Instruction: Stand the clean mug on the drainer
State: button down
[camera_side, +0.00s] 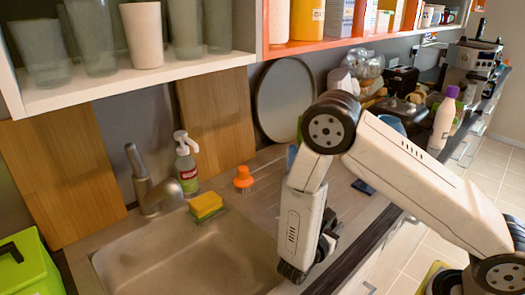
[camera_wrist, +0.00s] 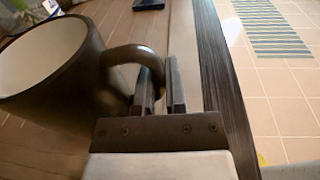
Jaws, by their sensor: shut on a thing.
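A dark mug (camera_wrist: 88,98) with a white inside fills the left of the wrist view, its mouth facing up and to the left. My gripper (camera_wrist: 161,88) is shut on the mug's handle at its right side. In the side view my gripper (camera_side: 292,270) points down at the right end of the sink, low by the counter's front edge. The mug cannot be made out there behind my gripper. The ridged drainer (camera_side: 262,203) lies right of the sink, partly hidden by my arm. I cannot tell whether the mug's base touches a surface.
The sink (camera_side: 180,255) is left of my gripper. A yellow sponge (camera_side: 206,206), soap bottle (camera_side: 186,165), tap (camera_side: 147,185) and orange brush (camera_side: 243,178) stand behind it. A dark blue flat item (camera_side: 364,187) lies on the counter. A shelf with glasses (camera_side: 145,85) hangs above.

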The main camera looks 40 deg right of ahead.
jog(key=shift+f, duration=0.55)
dwell(0.4)
jog(key=c, duration=0.8)
grip_release()
jog(key=shift+c, duration=0.2)
jog(key=shift+a+r, duration=0.15)
jog(key=shift+r, duration=0.15)
jog(key=shift+a, duration=0.25)
jog(key=shift+s+a+r, duration=0.15)
jog(key=shift+a, duration=1.25)
jog(key=shift+s+a+r, duration=0.1)
jog(key=shift+s+a, duration=0.05)
jog(key=shift+a, duration=1.2)
jog(key=shift+o, duration=0.2)
jog(key=o, duration=0.5)
